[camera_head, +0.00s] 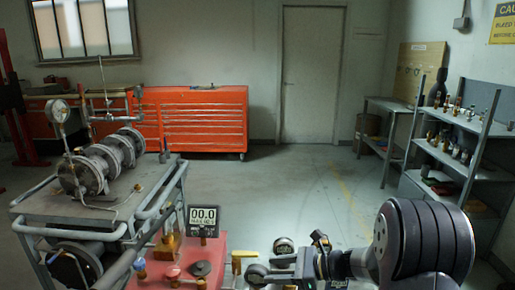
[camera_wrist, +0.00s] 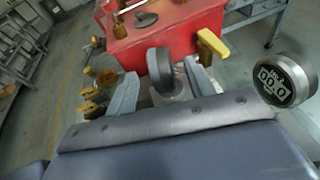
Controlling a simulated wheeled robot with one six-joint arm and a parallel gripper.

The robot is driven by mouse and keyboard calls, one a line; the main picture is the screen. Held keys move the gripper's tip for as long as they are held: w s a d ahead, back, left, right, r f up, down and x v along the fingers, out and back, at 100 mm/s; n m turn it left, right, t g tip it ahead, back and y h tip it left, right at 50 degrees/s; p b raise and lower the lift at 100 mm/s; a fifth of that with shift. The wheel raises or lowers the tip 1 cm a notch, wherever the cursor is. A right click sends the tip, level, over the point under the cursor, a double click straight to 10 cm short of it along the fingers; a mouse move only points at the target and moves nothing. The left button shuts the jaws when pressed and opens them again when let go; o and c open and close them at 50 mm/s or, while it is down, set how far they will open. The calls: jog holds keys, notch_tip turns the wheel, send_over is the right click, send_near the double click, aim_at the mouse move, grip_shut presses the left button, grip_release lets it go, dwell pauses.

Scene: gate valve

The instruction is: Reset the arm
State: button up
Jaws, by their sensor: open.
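My gripper (camera_wrist: 161,72) is open in the wrist view, with its two grey fingers spread. In the head view my gripper (camera_head: 282,269) is at the bottom, pointing left, just right of the red box (camera_head: 219,269). My dark arm comes in from the lower right. The red box also shows in the wrist view (camera_wrist: 180,30), beyond the fingers. A yellow handle (camera_head: 241,257) is on its right side and shows in the wrist view (camera_wrist: 212,46).
A round gauge (camera_head: 284,245) stands close above my gripper; a round digital gauge (camera_wrist: 287,80) is at right in the wrist view. A grey cart with flanged piping (camera_head: 100,165) stands left. Shelves (camera_head: 455,150) are right, red cabinets (camera_head: 190,120) behind. The middle floor (camera_head: 290,190) is clear.

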aim_at(258, 267)
jog(key=v, duration=0.5)
jog(key=x, duration=1)
jog(key=shift+a+f, duration=0.15)
jog(key=shift+a, duration=0.2)
notch_tip(258, 267, up, 4)
jog(key=p, duration=0.3)
notch_tip(258, 267, up, 6)
jog(key=p, duration=0.4)
jog(key=shift+f, duration=0.25)
jog(key=shift+a, duration=0.1)
